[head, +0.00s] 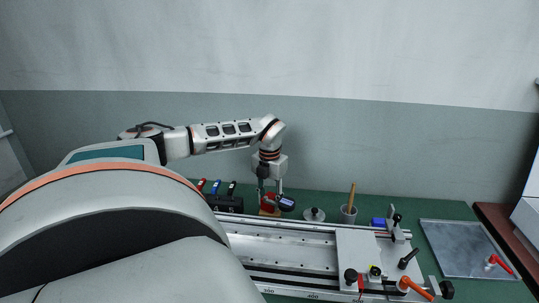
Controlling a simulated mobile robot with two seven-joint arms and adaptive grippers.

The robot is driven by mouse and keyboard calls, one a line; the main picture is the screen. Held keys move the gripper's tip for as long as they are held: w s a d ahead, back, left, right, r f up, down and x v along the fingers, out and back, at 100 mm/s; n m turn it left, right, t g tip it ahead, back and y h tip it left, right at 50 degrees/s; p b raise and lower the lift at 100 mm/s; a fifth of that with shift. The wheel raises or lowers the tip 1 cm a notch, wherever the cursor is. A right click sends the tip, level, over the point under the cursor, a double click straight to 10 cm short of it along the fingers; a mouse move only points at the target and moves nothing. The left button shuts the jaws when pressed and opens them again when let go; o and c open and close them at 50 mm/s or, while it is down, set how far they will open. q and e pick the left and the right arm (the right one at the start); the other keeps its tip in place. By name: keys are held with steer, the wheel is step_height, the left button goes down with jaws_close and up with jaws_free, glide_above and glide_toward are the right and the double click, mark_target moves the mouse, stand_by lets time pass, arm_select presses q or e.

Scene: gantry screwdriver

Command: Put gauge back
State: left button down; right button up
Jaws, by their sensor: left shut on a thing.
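The gauge (287,203) is small and dark with a bluish display face. It is at the back of the green bench, just behind the rail. My left gripper (270,194) points down there and is shut on the gauge, which shows at the right of its fingers. A red and orange-yellow piece (268,209) shows directly below the fingers. I cannot tell whether the gauge touches it. My right gripper is not in view.
A black rack (227,204) with coloured-handled tools stands left of the gripper. A round grey piece (314,215) and a cup (348,214) stand to the right. The metal rail (280,247) with a clamp plate (365,252) lies in front. A grey tray (465,250) is at right.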

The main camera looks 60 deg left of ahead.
mark_target(270, 198)
arm_select(q)
steer(key=c, duration=1.4)
jaws_free()
steer(key=shift+f, duration=0.1)
steer(key=shift+c, duration=0.2)
step_height(270, 198, up, 12)
steer(key=p, duration=0.1)
